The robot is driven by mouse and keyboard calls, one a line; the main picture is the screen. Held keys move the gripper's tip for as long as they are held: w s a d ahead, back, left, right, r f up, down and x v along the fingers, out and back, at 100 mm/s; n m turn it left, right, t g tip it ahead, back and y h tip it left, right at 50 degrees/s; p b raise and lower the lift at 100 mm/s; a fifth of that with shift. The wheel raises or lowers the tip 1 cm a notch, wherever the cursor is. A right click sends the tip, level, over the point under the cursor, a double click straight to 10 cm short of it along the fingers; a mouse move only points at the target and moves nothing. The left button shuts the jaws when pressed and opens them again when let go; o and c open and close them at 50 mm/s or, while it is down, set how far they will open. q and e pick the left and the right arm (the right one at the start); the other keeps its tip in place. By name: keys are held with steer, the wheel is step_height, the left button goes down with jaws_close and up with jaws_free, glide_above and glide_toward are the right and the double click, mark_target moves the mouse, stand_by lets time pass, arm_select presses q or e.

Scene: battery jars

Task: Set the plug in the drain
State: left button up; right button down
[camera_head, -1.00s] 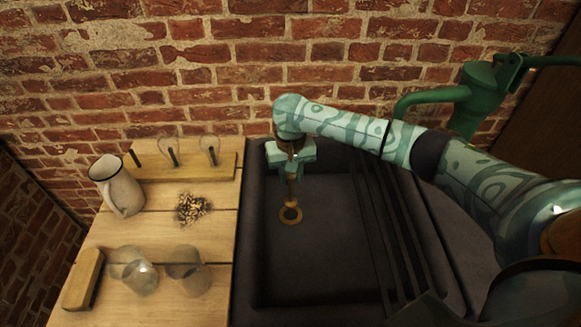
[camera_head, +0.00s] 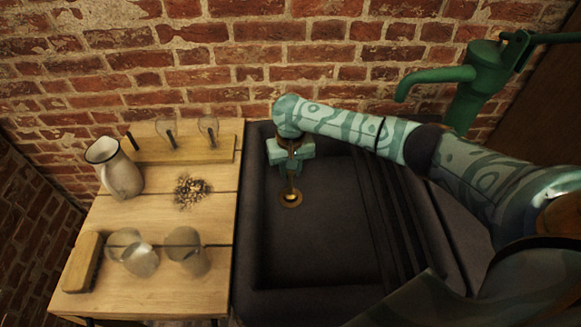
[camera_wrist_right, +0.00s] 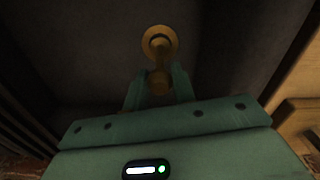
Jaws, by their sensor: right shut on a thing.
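The brass drain (camera_head: 284,204) is a round ring in the floor of the dark sink (camera_head: 330,245), towards its left side. My right gripper (camera_head: 290,170) hangs above it, pointing down, shut on the brass plug (camera_head: 291,190). The plug is roughly upright and its lower end overlaps the drain's opening. In the right wrist view the plug's knob (camera_wrist_right: 158,82) is between the fingers (camera_wrist_right: 157,92), with a round brass rim beyond it. I cannot tell whether the plug is fully seated. My left gripper is not in view.
A wooden counter (camera_head: 210,220) left of the sink holds a white jug (camera_head: 121,172), glass jars (camera_head: 186,250), a small heap of bits (camera_head: 190,190) and a wooden block (camera_head: 82,262). A green pump (camera_head: 475,85) stands at the back right. The sink's right floor is clear.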

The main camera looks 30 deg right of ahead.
steer(key=c, duration=1.1)
jaws_free()
steer(key=shift+o, duration=0.2)
step_height(320, 180, up, 16)
steer(key=p, duration=0.8)
steer(key=shift+r, duration=0.25)
